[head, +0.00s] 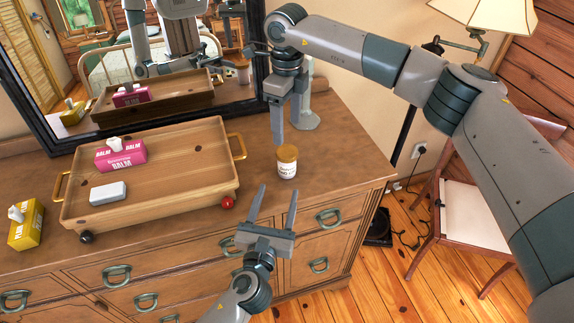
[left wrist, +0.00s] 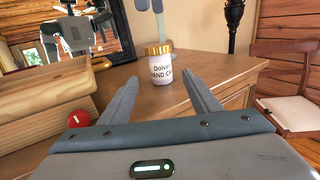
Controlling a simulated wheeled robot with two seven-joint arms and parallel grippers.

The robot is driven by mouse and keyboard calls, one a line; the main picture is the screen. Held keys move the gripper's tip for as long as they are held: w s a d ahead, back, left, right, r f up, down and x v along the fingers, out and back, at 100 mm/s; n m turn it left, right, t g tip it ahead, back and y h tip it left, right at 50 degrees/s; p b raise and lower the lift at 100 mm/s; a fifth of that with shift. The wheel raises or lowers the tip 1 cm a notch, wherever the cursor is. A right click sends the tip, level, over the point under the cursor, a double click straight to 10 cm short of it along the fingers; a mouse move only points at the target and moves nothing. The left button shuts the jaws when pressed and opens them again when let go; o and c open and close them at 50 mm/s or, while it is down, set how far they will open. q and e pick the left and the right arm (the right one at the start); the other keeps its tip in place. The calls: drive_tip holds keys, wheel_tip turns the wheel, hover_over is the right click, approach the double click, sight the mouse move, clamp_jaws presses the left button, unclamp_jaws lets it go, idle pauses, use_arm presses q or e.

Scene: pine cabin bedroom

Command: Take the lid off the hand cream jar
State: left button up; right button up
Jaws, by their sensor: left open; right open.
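The hand cream jar (head: 287,169) stands upright on the dresser, right of the tray. Its gold-orange lid (head: 287,152) sits on top. In the left wrist view the white labelled jar (left wrist: 159,71) and its lid (left wrist: 159,49) show straight ahead, beyond the fingertips. My left gripper (head: 277,189) is open and empty, in front of the jar at the dresser's front edge, its fingers pointing toward the jar without holding it.
A wooden tray (head: 198,192) with brass handles holds a pink tissue box (head: 121,155) and a white block (head: 108,193). A yellow tissue box (head: 26,225) stands at the left. The mirror (head: 160,100) is behind. Bare dresser top (head: 345,150) lies right of the jar.

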sight(289, 153)
use_arm(q)
drive_tip(key=w+d, duration=0.1)
drive_tip(key=w, duration=0.4)
drive_tip(key=w+d, duration=0.1)
drive_tip(key=w, duration=0.4)
drive_tip(key=w+d, duration=0.1)
drive_tip(key=w, duration=0.4)
drive_tip(key=shift+w, duration=0.35)
clamp_jaws()
